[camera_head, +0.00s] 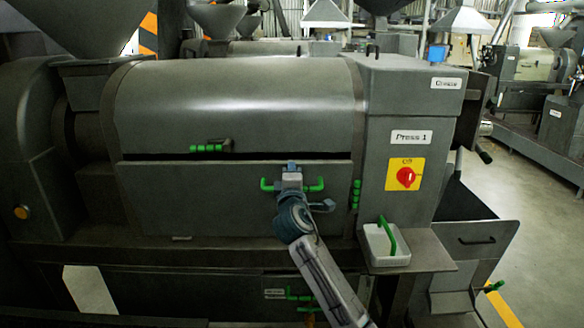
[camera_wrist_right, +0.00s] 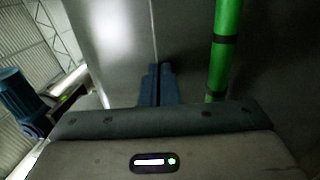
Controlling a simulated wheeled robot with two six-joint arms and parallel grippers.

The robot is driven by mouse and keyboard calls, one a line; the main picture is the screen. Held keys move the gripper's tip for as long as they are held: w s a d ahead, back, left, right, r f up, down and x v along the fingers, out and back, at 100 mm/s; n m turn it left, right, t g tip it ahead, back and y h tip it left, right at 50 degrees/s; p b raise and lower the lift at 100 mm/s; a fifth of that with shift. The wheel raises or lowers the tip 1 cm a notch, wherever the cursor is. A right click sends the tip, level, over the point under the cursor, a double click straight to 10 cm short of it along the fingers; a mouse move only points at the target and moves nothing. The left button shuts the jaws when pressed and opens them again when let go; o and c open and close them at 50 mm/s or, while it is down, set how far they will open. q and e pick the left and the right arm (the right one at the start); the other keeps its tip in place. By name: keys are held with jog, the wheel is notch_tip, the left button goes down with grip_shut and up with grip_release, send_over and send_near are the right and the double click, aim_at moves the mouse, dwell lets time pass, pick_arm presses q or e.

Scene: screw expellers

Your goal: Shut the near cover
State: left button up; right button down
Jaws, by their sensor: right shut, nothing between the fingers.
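The near cover is most likely the flat grey front panel (camera_head: 200,195) of the machine labelled Press 1. It stands about upright, with a dark gap along its top edge under the curved upper cover (camera_head: 240,95). A green bar handle (camera_head: 316,185) is on the panel. My right gripper (camera_head: 291,168) is in front of the panel at this handle, shut and empty. In the right wrist view its closed fingers (camera_wrist_right: 156,85) point at a grey surface, with a green bar (camera_wrist_right: 226,45) beside them, not between them. I cannot tell whether the fingertips touch the panel. My left gripper is not in view.
A red switch on a yellow plate (camera_head: 405,178) is right of the panel. Below it, a small white tray (camera_head: 387,258) with a green handle sits on a ledge. A green latch (camera_head: 208,148) is on the upper cover's lower edge. Open floor (camera_head: 520,190) lies right.

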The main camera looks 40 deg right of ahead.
jog(key=x, duration=0.2)
jog(key=shift+w+d+r+b, duration=0.1)
jog(key=shift+w+d+b, duration=0.1)
jog(key=shift+w+b, duration=0.15)
jog(key=shift+s, duration=0.1)
